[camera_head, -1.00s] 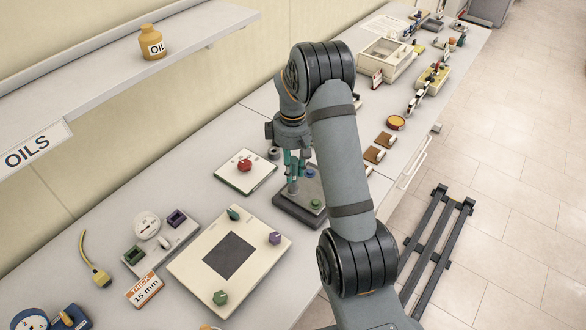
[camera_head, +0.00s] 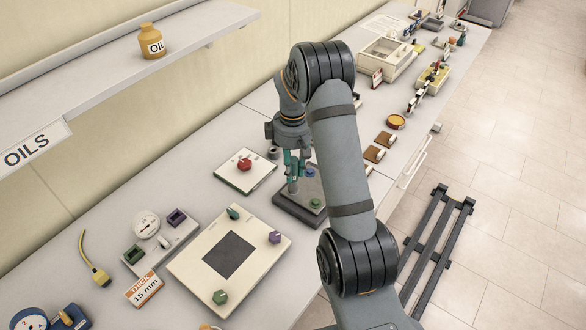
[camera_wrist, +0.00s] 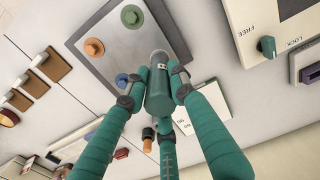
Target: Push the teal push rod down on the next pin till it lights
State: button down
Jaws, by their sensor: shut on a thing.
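My gripper (camera_wrist: 154,88) has teal fingers closed around the push rod (camera_wrist: 159,92), a teal cylinder with a grey end. In the head view my gripper (camera_head: 291,163) hangs over the dark pin plate (camera_head: 289,209), and the rod's grey lower part (camera_head: 293,186) reaches down towards the plate's left side. In the wrist view the plate (camera_wrist: 91,20) carries a green pin (camera_wrist: 131,16), an orange pin (camera_wrist: 94,47) and a blue pin (camera_wrist: 122,80). The rod hides whatever lies beneath its end, so contact cannot be told. I cannot tell whether any pin is lit.
A white plate with a red knob (camera_head: 244,164) lies just left of the pin plate. A cream panel (camera_head: 193,268) with several coloured knobs stands in front. Brown blocks (camera_head: 375,154) lie to the right, partly behind my arm.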

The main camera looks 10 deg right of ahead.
aim_at(293, 159)
jog(key=shift+s, duration=0.1)
jog(key=shift+r+p, duration=2.05)
jog(key=shift+r, duration=0.45)
